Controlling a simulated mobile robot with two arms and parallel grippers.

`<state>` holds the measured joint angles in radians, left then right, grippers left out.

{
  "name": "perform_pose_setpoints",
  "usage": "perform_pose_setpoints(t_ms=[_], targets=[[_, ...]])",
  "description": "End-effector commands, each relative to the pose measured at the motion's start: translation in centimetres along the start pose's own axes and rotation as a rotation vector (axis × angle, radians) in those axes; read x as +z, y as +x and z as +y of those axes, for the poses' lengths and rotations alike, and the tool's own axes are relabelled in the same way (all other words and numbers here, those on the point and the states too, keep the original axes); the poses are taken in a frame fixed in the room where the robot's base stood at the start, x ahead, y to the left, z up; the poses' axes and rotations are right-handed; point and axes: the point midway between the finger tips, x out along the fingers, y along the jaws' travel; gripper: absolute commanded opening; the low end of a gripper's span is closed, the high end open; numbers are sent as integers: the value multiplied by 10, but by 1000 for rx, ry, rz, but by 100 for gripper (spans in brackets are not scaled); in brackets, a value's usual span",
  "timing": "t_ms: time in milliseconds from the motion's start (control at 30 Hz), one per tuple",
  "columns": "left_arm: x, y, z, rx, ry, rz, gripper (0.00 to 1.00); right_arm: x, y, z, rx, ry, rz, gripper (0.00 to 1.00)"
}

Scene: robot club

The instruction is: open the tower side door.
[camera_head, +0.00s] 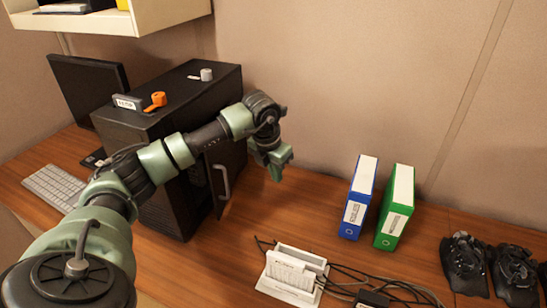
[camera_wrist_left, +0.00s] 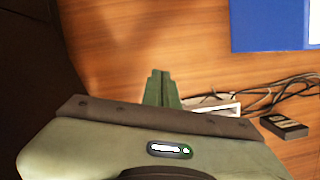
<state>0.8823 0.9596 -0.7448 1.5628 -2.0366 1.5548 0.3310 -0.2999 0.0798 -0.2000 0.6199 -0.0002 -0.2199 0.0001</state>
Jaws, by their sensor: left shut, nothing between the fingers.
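The black computer tower (camera_head: 165,212) stands on the desk at the left. Its side door (camera_head: 212,192), with a grey upright handle (camera_head: 222,182), faces right and seems to stand slightly out from the case. My left arm crosses in front of the tower and hides part of its side and the door's upper part. My left gripper (camera_head: 281,163) is just right of the tower's far end, beyond the handle and apart from it. In the left wrist view its green fingers (camera_wrist_left: 161,88) are together and empty above the desk. My right gripper is not in view.
Blue (camera_head: 358,198) and green binders (camera_head: 396,208) stand to the right. A white holder (camera_head: 293,275) and cables lie in front. An orange item (camera_head: 155,101) and a grey roll (camera_head: 206,75) sit on the tower. A shelf (camera_head: 120,20) hangs above.

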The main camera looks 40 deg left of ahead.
Motion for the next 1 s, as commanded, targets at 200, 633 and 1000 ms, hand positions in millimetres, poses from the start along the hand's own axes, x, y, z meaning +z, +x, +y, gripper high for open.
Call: perform_pose_setpoints(t_ms=[200, 633, 1000], targets=[[31, 4, -1, -3, -2, -2, 0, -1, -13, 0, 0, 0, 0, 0], [40, 7, 0, 0, 0, -2, 0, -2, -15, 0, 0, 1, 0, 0], [39, 7, 0, -1, -1, -2, 0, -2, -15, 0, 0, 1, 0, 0]])
